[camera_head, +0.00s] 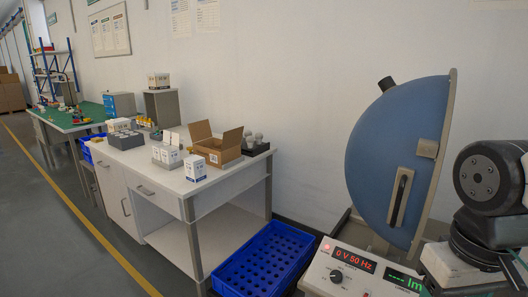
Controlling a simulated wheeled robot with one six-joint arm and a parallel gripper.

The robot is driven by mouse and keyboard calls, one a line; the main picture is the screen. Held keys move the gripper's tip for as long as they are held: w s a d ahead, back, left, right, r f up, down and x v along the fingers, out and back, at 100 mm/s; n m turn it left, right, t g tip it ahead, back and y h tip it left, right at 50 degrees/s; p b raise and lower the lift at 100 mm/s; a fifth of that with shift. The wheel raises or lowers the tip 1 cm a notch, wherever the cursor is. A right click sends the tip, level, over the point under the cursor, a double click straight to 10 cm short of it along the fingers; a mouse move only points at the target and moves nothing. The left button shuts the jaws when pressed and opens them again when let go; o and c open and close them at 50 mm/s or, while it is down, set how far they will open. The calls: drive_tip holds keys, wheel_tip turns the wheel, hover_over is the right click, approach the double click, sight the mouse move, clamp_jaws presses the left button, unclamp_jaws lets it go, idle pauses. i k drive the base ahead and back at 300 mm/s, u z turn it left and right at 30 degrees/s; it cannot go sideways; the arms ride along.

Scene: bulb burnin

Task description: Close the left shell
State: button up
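A blue half-dome shell (387,150) with a flat grey rim (437,160) stands at the right of the head view. It is the only shell in view and appears swung open, its flat side turned to the right. A dark upright handle (400,197) sits on its face, with a small beige block (427,148) near the rim. The shell's inner side is hidden. My dark arm joints show at the right edge, close to the shell's right side. My gripper is out of view.
A control box (340,278) with a red "0 V 50 Hz" display stands below the shell. A blue perforated crate (262,262) is on the floor to its left. A white bench (150,170) holds small boxes and an open carton (217,145). Floor at lower left is clear.

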sight(396, 150)
drive_tip(key=z, duration=0.05)
drive_tip(key=k, duration=0.5)
drive_tip(key=u, duration=0.9)
drive_tip(key=i, duration=1.55)
drive_tip(key=z, duration=0.9)
